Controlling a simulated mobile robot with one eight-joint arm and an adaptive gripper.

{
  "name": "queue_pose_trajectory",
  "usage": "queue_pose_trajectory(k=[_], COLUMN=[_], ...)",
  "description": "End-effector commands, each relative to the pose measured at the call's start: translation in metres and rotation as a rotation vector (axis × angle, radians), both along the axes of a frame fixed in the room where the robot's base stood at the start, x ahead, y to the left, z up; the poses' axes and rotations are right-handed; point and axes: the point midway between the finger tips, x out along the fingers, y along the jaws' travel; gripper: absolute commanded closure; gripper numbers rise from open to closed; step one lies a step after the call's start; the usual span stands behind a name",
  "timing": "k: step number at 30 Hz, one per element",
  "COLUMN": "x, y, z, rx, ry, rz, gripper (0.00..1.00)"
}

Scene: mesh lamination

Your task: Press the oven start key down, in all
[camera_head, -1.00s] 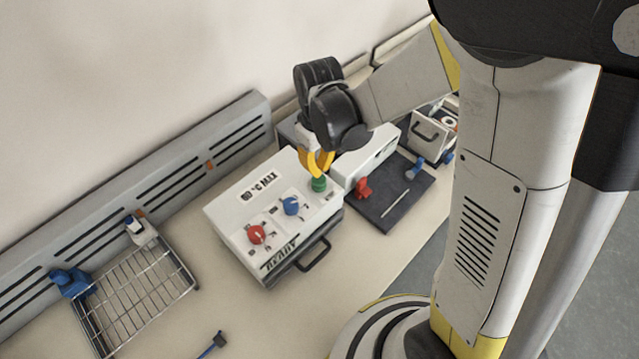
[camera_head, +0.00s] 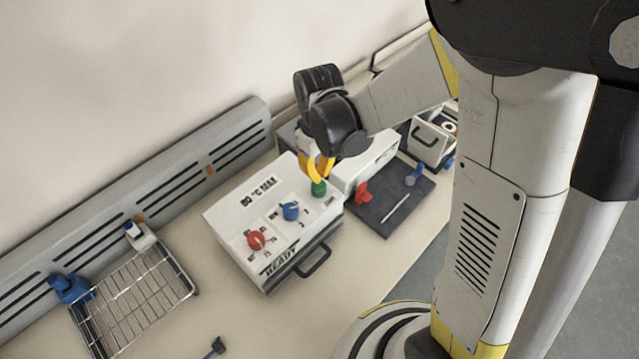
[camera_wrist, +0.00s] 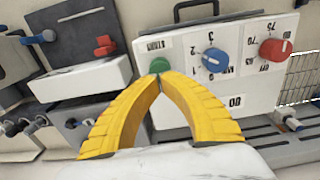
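The oven (camera_head: 228,215) is a white box with a sloped control panel, standing on the bench. My gripper (camera_head: 318,170) has yellow fingers and is just above the green key. In the wrist view the fingertips (camera_wrist: 159,77) meet with nothing between them and overlap the key's near edge. I cannot tell whether they touch it or how far it is pressed.
A blue knob (camera_head: 290,211) and a red knob (camera_head: 256,240) sit on the same panel. A black handle (camera_head: 313,260) juts from the oven's front. A dark plate (camera_head: 385,222) with a red clamp (camera_head: 362,194) lies right. A wire rack (camera_head: 135,300) stands left.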

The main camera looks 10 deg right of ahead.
Motion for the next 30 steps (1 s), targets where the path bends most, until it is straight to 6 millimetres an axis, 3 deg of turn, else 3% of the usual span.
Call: queue_pose_trajectory(k=[12,24,30], x=[0.000,0.000,0.000], y=[0.000,0.000,0.000], z=[-0.001,-0.030,-0.030], rx=[0.000,0.000,0.000], ry=[0.000,0.000,0.000], rz=[0.000,0.000,0.000], gripper=[1.00,1.00,1.00])
